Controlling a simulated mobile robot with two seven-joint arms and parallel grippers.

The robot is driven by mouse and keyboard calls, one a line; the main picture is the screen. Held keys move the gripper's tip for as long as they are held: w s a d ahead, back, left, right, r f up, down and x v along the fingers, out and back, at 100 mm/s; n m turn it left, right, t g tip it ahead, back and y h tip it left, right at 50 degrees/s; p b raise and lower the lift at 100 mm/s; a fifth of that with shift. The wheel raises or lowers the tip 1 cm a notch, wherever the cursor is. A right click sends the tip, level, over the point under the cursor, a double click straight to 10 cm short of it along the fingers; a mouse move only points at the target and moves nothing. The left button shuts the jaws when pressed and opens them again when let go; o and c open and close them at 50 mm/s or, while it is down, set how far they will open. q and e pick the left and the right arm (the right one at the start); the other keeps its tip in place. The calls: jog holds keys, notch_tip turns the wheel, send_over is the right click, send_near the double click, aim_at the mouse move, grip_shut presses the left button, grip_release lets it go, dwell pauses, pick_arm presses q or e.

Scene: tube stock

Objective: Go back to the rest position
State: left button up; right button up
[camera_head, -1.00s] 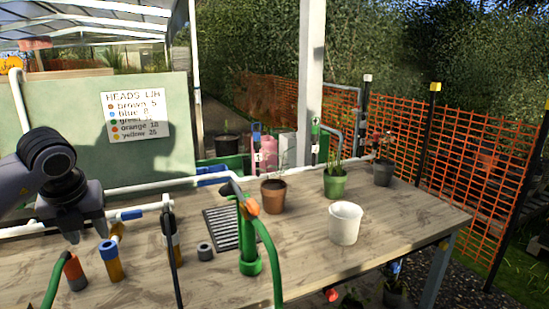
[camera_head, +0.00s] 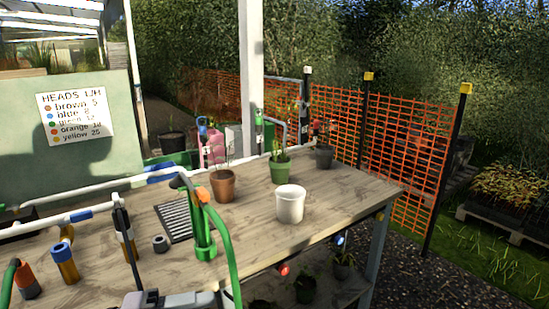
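Neither of my grippers' fingertips shows in the head view. A grey and black part of my own arm shows at the bottom edge, left of the middle, in front of the table; I cannot tell which arm it is. The wooden table (camera_head: 330,210) fills the lower left and middle. On it stand a green tube (camera_head: 203,240) with a hose and an orange fitting, a blue-topped yellow tube (camera_head: 65,265), and an orange-topped grey tube (camera_head: 26,281) at the left. No gripper is seen touching any of them.
A white pot (camera_head: 290,204), a brown pot (camera_head: 222,187), a green pot (camera_head: 280,169) and a dark pot (camera_head: 324,157) stand on the table. A sign (camera_head: 75,118) hangs at the left. An orange mesh fence (camera_head: 400,160) stands beyond. Gravel is clear at the right.

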pick_arm(q)
jog(key=s+a+f+n+t+y, duration=0.1)
jog(key=a+f+n+t+y, duration=0.2)
jog(key=f+n+t+y, duration=0.55)
jog(key=a+f+n+t+y, duration=0.3)
jog(key=f+n, duration=0.1)
jog(key=n, duration=0.9)
jog(key=s+a+f+n+g+y, duration=0.1)
jog(key=s+f+n+g+y, duration=0.2)
jog(key=s+f, duration=0.8)
notch_tip(320, 180, down, 2)
jog(key=n+g, duration=0.2)
jog(key=g, duration=0.1)
jog(key=shift+s+a+f+n+g+p, duration=0.25)
jog(key=shift+s+n+g+p, duration=0.05)
jog(key=shift+s+n+g, duration=0.05)
